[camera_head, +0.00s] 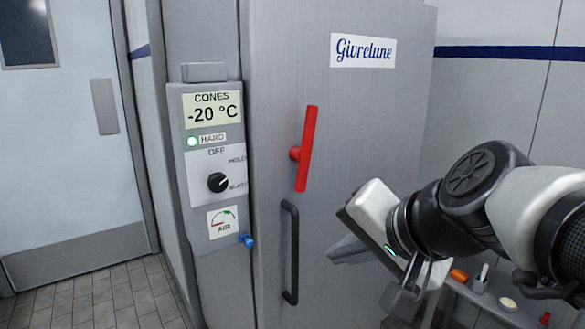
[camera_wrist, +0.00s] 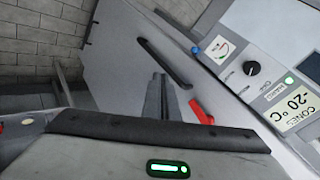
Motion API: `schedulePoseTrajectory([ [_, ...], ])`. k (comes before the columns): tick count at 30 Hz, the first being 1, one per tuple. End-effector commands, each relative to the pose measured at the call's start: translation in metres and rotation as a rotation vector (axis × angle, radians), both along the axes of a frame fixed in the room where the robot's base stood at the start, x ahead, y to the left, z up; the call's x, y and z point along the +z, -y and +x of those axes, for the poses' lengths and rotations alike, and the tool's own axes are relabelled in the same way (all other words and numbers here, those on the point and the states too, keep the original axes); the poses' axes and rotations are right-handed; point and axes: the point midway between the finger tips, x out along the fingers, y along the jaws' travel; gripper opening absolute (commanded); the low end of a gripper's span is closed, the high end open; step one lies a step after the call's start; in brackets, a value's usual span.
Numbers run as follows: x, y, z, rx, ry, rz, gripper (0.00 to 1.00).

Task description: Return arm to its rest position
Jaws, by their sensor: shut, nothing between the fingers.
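My arm reaches in from the right of the head view, bent, with its white and black links in front of the grey cabinet. My gripper (camera_head: 332,254) is shut and empty. Its grey fingers point left, in front of the cabinet door (camera_head: 270,120), just right of the black handle (camera_head: 290,250). I cannot tell how far they are from the door.
The red lever (camera_head: 306,150) is tilted slightly off upright on the door. Left of it, a control panel (camera_head: 216,160) reads CONES -20 °C with a green light. A shelf (camera_head: 490,299) with small items lies below my arm. Open floor (camera_head: 100,298) shows at lower left.

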Motion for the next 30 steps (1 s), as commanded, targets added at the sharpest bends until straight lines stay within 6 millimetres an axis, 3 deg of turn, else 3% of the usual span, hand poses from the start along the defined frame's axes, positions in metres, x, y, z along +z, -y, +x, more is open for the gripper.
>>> schedulePoseTrajectory([
  [3,-0.038,0.015,-0.035,0.153,-0.05,-0.265,0.0],
  [10,-0.085,0.064,-0.087,0.395,-0.154,-0.704,0.0],
  [12,-0.054,0.065,-0.086,0.398,-0.156,-0.71,0.0],
  [20,0.015,0.064,-0.085,0.393,-0.155,-0.704,0.0],
  [27,0.109,0.064,-0.085,0.392,-0.154,-0.703,0.0],
  [30,0.139,0.064,-0.085,0.392,-0.155,-0.702,0.0],
])
